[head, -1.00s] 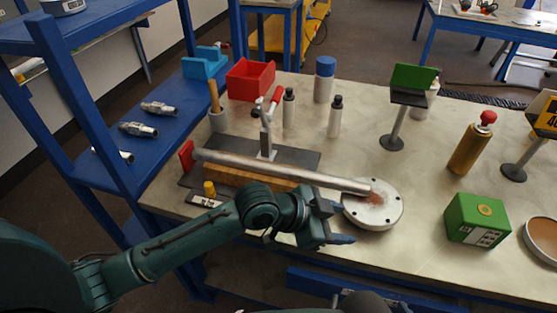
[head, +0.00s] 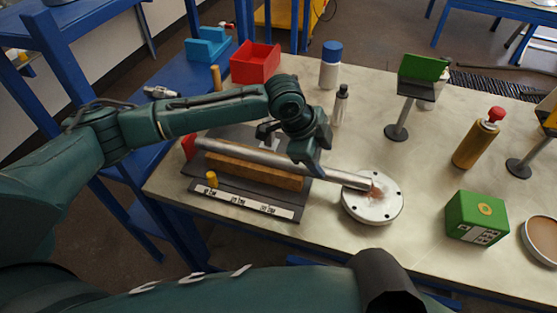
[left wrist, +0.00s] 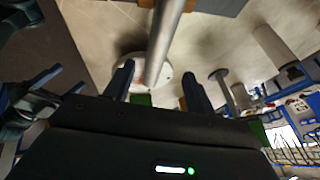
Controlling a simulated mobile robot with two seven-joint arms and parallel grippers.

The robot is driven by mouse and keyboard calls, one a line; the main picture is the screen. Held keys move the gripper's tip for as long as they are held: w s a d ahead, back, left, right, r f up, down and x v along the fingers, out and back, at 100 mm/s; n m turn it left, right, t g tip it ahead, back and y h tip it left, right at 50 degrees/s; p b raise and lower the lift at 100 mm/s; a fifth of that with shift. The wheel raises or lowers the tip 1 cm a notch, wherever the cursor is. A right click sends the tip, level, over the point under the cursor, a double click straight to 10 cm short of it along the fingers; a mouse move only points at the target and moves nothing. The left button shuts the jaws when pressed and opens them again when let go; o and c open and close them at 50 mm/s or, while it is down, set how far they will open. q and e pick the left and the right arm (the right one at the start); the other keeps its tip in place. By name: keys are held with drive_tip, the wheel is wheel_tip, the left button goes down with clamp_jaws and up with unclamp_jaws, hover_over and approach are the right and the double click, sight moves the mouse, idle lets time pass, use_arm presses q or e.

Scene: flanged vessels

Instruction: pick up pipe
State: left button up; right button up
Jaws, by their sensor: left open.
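The pipe (head: 245,153) is a long grey metal tube. It lies tilted, its left part over a wooden block (head: 255,171) and its right end on a round pale flange (head: 372,205) with bolt holes. My left gripper (head: 314,160) is open above the pipe's right half. In the left wrist view the pipe (left wrist: 163,35) runs between the two spread fingertips of the gripper (left wrist: 157,80), toward the flange; touching cannot be made out. Teal finger-like parts at the left of that view look like my right gripper (left wrist: 60,82); its jaw state is unclear.
A red bin (head: 255,65), a blue-capped bottle (head: 331,66) and a grey bottle (head: 340,105) stand behind. A green-topped stand (head: 398,128), a gold bottle (head: 475,143) and a green box (head: 476,218) are to the right. A blue shelf (head: 60,60) stands left.

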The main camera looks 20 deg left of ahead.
sight(331, 172)
use_arm(q)
drive_tip(key=shift+s+p+x, duration=0.15)
drive_tip(key=shift+x, duration=1.6)
drive_tip(key=shift+s+p+x, duration=0.1)
drive_tip(key=shift+p+x, duration=0.05)
drive_tip(key=shift+x, duration=1.6)
drive_tip(key=shift+d, duration=0.1)
drive_tip(key=shift+c, duration=0.4)
clamp_jaws()
drive_tip(key=shift+r, duration=0.1)
